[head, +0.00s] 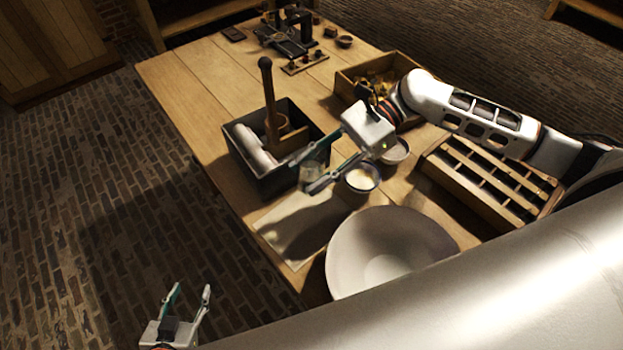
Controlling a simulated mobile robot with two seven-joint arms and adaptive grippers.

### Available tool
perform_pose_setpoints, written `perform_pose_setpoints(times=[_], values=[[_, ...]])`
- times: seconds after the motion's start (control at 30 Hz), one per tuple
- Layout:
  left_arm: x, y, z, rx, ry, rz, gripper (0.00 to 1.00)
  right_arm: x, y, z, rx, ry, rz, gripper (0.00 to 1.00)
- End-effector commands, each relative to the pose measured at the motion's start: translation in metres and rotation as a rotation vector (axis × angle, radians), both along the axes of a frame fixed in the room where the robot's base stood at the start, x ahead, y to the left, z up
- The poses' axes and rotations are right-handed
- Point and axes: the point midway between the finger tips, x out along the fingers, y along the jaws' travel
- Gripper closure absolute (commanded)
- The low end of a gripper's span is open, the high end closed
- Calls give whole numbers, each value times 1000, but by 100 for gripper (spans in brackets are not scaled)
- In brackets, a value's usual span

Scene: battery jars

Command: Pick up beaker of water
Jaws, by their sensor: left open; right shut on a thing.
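A clear glass beaker (316,174) is between the fingers of my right gripper (303,177), beside the right wall of the dark box. The gripper is shut on it, coming in from the right. The fingers cover part of the beaker, and I cannot tell its water level or whether its base touches the table. My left gripper (192,290) is open and empty at the bottom left, over the brick floor and off the table.
The dark box (270,185) holds a white roll and a wooden mallet-like tool. A cup of pale contents (360,178) stands close right of the beaker. A large pale bowl (350,250) is at the front. A slotted wooden rack (460,190) lies right. The far left tabletop is clear.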

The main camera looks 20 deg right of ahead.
Motion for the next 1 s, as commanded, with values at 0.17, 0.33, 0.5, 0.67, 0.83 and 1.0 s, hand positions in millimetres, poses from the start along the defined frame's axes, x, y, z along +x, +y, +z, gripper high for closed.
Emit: perform_pose_setpoints(times=[0.17, 0.33, 0.5, 0.67, 0.83, 1.0], values=[[0, 0, 3, 0, -1, 0, 57, 0, 0, 25, 0, -2, 0, 89], [1, 0, 6, -1, -2, 0, 57, 0, 0, 47, 1, -3, 1, 89], [1, 0, 8, 0, -3, 0, 57, 0, 0, 69, 0, -3, 0, 89], [1, 0, 11, 0, -3, 0, 57, 0, 0, 89, 1, -3, 0, 89], [1, 0, 13, 0, -3, 0, 57, 0, 0, 110, 0, -3, 0, 89], [1, 0, 15, 0, -4, 0, 57, 0, 0, 129, 0, -2, 0, 89]])
